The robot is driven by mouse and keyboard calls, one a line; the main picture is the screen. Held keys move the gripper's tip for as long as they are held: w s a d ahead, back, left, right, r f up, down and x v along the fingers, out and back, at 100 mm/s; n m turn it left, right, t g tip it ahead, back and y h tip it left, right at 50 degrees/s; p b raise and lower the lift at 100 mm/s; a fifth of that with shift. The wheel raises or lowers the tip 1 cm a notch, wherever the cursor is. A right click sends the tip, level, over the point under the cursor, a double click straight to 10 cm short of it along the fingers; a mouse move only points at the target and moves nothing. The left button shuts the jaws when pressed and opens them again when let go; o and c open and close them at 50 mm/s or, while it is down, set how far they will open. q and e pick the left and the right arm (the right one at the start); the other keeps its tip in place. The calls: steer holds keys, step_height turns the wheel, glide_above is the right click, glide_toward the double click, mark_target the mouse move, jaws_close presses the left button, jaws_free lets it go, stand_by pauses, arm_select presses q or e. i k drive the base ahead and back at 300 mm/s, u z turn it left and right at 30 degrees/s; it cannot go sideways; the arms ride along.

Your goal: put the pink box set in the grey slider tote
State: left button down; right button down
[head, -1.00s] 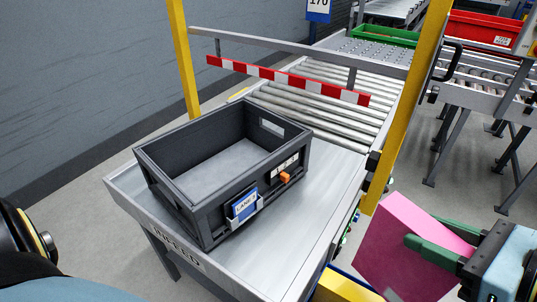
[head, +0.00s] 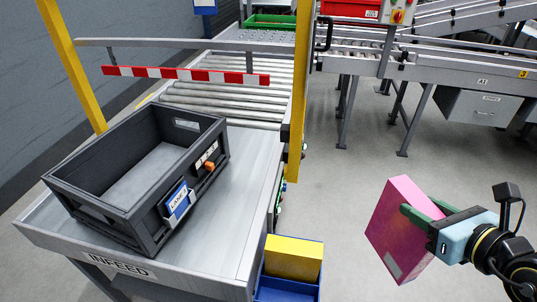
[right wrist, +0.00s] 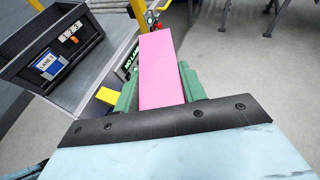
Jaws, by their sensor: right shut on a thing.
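The pink box (head: 398,232) is held in the air by my right gripper (head: 425,218), which is shut on it with green fingers on its sides. In the right wrist view the pink box (right wrist: 160,70) stands between the green fingers. The grey tote (head: 140,180) sits empty on the infeed table at the left, with a blue and white lane card and an orange slider on its front side. The tote (right wrist: 50,50) also shows at the upper left of the right wrist view. The box is apart from the tote, to its right. My left gripper is not in view.
The metal infeed table (head: 225,215) has bare surface right of the tote. A yellow post (head: 298,100) and a red-white barrier (head: 185,75) stand at its far end. A yellow box (head: 293,258) sits in a blue bin (head: 288,290) beside the table. Open floor lies between.

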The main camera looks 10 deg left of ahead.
mark_target(131, 203)
steer(key=k, duration=0.3)
steer(key=z, duration=1.65)
steer(key=k, duration=1.55)
steer(key=u, duration=2.2)
steer(key=i, duration=0.35)
